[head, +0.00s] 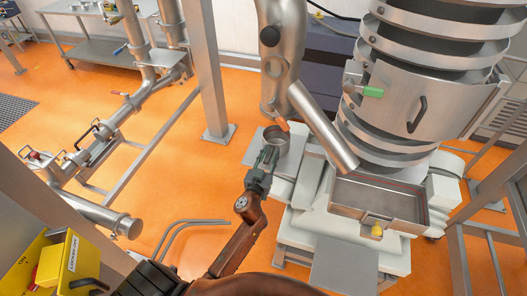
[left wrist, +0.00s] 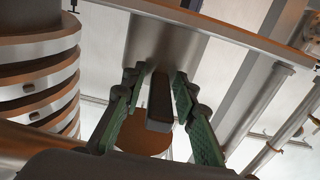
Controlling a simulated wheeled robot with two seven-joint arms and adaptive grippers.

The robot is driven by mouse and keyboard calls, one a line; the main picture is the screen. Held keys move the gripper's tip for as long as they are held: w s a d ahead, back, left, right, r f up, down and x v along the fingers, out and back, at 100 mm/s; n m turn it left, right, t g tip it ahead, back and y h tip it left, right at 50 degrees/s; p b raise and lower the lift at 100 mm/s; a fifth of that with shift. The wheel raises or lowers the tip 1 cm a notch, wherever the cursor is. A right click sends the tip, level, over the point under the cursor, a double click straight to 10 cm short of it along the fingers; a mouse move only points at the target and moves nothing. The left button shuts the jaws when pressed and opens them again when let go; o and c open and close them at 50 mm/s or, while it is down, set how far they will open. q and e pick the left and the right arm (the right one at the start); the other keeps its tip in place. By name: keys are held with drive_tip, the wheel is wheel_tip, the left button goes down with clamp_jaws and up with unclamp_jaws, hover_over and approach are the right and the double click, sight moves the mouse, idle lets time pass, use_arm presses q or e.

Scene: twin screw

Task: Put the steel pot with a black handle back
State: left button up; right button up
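The steel pot (head: 276,136) stands upright on a light grey plate (head: 255,149) under the metal pipe outlet. Its outer wall (left wrist: 165,45) fills the top middle of the left wrist view. The black handle (left wrist: 160,103) points from the pot towards my left gripper. My left gripper (head: 267,157) is at the handle. In the left wrist view its two green-padded fingers (left wrist: 158,82) stand on either side of the handle, with gaps showing along both sides. Contact at the fingertips is hard to see. My right gripper is not in view.
A slanted steel pipe (head: 323,127) hangs just right of the pot. A spiral tower (head: 400,125) and an open steel tray (head: 375,206) stand further right. A metal post (head: 207,70) rises to the left. Orange floor lies open between the post and the machine.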

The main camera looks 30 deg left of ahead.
use_arm(q)
drive_tip(key=shift+o, duration=0.5)
drive_tip(key=shift+r, duration=0.2)
drive_tip(key=v, duration=1.2)
drive_tip(key=shift+f, duration=0.1)
